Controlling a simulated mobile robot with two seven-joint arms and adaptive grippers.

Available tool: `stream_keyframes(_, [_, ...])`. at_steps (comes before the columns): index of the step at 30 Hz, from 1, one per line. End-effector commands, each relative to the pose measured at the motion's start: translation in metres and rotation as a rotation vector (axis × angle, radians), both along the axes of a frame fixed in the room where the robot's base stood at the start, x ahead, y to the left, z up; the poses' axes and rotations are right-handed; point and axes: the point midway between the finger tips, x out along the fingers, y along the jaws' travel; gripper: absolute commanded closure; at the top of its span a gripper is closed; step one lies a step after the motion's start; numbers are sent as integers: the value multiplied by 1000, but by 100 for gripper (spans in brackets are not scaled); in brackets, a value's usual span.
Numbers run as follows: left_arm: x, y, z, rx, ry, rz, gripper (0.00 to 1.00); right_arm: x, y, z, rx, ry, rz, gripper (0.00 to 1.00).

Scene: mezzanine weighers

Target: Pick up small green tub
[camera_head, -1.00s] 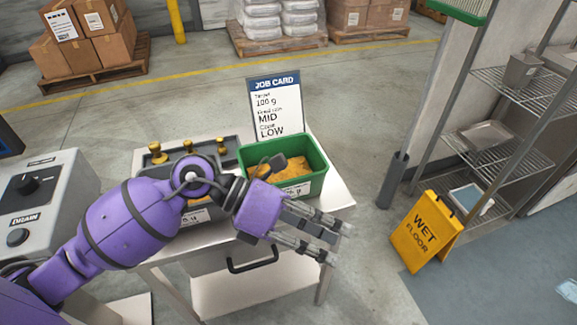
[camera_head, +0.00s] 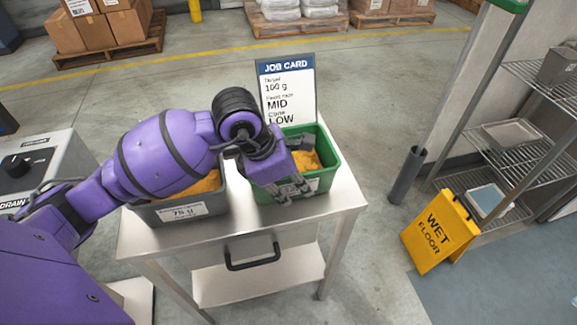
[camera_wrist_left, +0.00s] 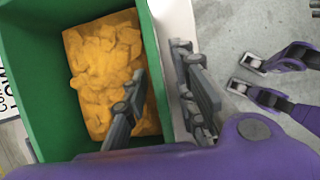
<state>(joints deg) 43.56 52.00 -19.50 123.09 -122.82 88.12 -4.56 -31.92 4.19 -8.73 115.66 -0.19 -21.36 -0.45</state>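The small green tub (camera_head: 331,160) stands on the right part of the steel cart, before the job card. It holds orange chunks (camera_head: 306,161), also seen in the left wrist view (camera_wrist_left: 100,70). My left gripper (camera_head: 294,174) is at the tub's near side, its arm covering part of the tub. In the left wrist view, my left gripper (camera_wrist_left: 162,90) has its fingers spread: one inside the tub, one outside, with the tub wall (camera_wrist_left: 154,80) between them. I see gaps beside the wall, and no firm grip. I cannot identify my right gripper in any view.
A grey tub (camera_head: 207,202) with orange contents and a 75 g label stands just left of the green tub. The job card (camera_head: 287,85) stands behind. The cart top (camera_head: 345,192) is bare at its right end. A yellow wet-floor sign (camera_head: 440,232) stands right.

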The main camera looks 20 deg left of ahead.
Motion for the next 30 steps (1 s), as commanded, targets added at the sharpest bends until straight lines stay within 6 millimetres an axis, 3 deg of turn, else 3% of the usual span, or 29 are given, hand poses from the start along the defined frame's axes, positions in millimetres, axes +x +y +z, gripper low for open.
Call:
stream_keyframes(9, [1, -2, -7, 0, 1, 0, 76, -3, -1, -3, -1, 8, 1, 70])
stream_keyframes(15, [1, -2, -7, 0, 1, 0, 100, -3, -1, -3, -1, 8, 1, 70])
stream_keyframes(30, [2, -2, 2, -2, -3, -1, 100, -2, 0, -2, -1, 5, 1, 70])
